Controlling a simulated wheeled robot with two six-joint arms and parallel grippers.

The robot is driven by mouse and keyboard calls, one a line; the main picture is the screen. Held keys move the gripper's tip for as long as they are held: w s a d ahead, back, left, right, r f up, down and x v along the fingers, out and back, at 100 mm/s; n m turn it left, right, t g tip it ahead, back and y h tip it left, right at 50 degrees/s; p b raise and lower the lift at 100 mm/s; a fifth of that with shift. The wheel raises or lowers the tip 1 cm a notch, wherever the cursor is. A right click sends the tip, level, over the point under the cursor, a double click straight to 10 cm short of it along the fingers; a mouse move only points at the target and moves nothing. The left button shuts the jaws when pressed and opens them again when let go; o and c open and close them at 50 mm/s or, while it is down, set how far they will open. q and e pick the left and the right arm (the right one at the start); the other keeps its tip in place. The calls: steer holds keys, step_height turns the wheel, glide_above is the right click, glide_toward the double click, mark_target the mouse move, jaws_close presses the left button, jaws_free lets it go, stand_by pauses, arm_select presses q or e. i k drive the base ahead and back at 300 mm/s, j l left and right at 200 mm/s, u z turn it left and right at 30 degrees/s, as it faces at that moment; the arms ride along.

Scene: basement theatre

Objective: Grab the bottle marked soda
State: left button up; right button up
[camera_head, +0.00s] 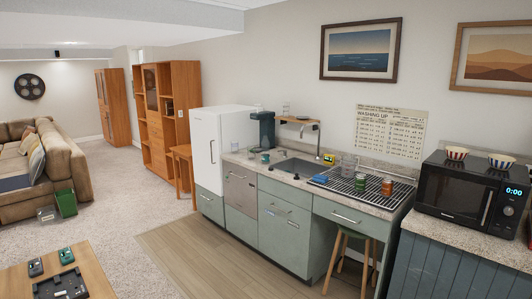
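No bottle that I can read as marked soda shows. A small yellow item (329,159) sits behind the rack near clear glassware (348,165). Neither of my grippers is in the view.
A black microwave (455,192) with two bowls on top stands at the right. A white fridge (213,140) stands left of the sink (296,165). A stool (352,236) is under the counter. A low wooden table (95,280) is at lower left. The floor between is clear.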

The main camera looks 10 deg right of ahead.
mark_target(265, 144)
steer(key=i+l, duration=0.15)
steer(key=l, duration=0.15)
steer(key=i+l, duration=1.45)
steer(key=i, duration=0.15)
steer(key=i+j, duration=0.2)
steer(key=i, duration=0.2)
steer(key=i+j, duration=0.2)
steer(key=i, duration=0.25)
steer(key=i+j+u, duration=0.1)
steer(key=i, duration=0.3)
steer(key=i+j, duration=0.3)
steer(key=i+u, duration=0.05)
steer(key=i, duration=0.05)
